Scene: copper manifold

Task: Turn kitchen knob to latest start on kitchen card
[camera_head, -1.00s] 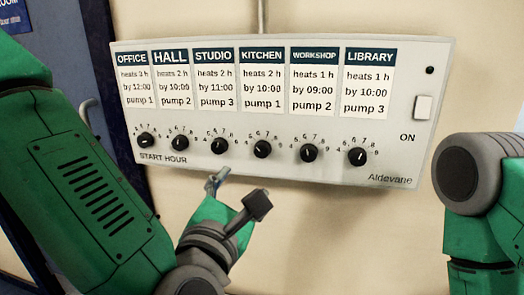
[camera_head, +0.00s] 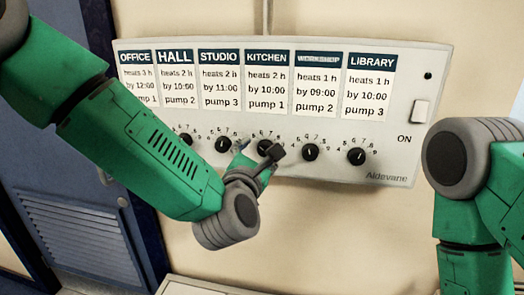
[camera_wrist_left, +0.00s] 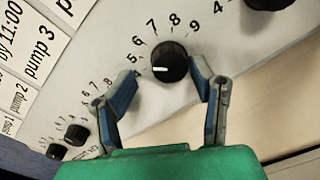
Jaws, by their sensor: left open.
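The kitchen card (camera_head: 265,82) on the wall panel reads heats 2 h, by 10:00, pump 1. The kitchen knob (camera_head: 265,146), black and round, is below it, partly covered by my left gripper (camera_head: 260,150). In the left wrist view this knob (camera_wrist_left: 171,60) lies between the two open fingers of the left gripper (camera_wrist_left: 167,88), with visible gaps on both sides. Its white mark points left and slightly down, near the 4 on a scale running to 9. My right gripper is out of the head view; only my right arm shows.
The white panel (camera_head: 400,150) carries several other cards and knobs in a row. The workshop knob (camera_head: 310,152) is close to the right of my left gripper. A white switch (camera_head: 421,110) marked ON is at the right. A blue door (camera_head: 90,225) stands at the left.

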